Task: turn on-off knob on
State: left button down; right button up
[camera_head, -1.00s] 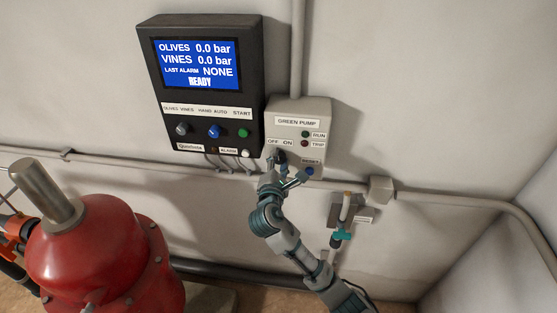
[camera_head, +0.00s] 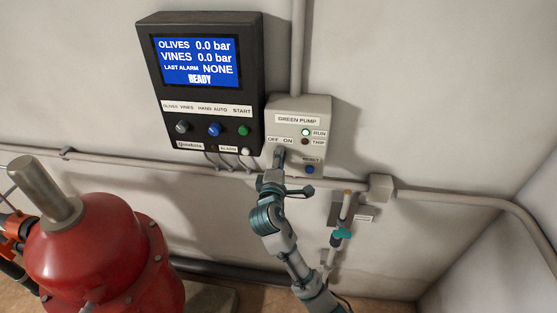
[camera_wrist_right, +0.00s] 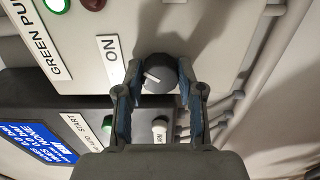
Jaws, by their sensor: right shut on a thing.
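The green pump box (camera_head: 318,112) is a grey panel on the wall with OFF and ON labels. Its dark on-off knob (camera_wrist_right: 160,74) shows in the right wrist view, with its white mark pointing left, toward the side of the ON label (camera_wrist_right: 110,48). My right gripper (camera_head: 279,158) is at the knob below the OFF-ON label, and its two fingers are shut on the knob's sides. In the head view the gripper mostly hides the knob. The RUN lamp (camera_head: 306,132) is lit; the TRIP lamp (camera_head: 305,142) is dark. My left gripper is not in view.
A black control box (camera_head: 203,85) with a blue screen reading READY hangs close left of the pump box. A blue reset button (camera_head: 310,169) sits right of my gripper. A pipe (camera_head: 440,200) runs along the wall below. A red tank (camera_head: 95,260) stands at lower left.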

jog(key=shift+f, duration=0.4)
jog(key=o, duration=1.1)
jog(key=shift+r, duration=0.1)
jog(key=shift+o, duration=0.2)
jog(key=shift+r, duration=0.1)
jog(key=s+a, duration=0.1)
jog(key=s, duration=1)
jog(key=shift+s+a, duration=0.4)
